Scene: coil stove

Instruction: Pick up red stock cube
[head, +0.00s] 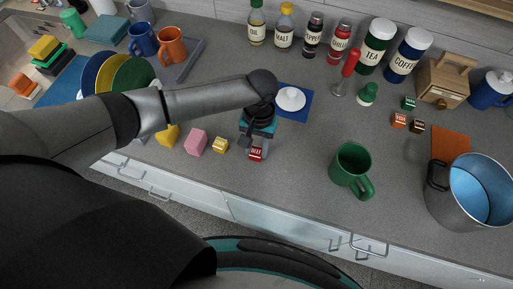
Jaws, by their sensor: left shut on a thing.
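The red stock cube (255,155) carries a pale label and sits near the counter's front edge, left of the picture's middle line toward the green mug. My left gripper (257,143) reaches down over it from above and is shut on it. The gripper hides the cube's upper part. I cannot tell whether the cube still touches the counter. My right gripper does not show.
A small yellow cube (219,145) and a pink block (196,142) stand just left of the red cube. A blue mat with a white lidded thing (291,99) lies behind. A green mug (351,170) and steel pot (470,192) stand right. Counter between them is clear.

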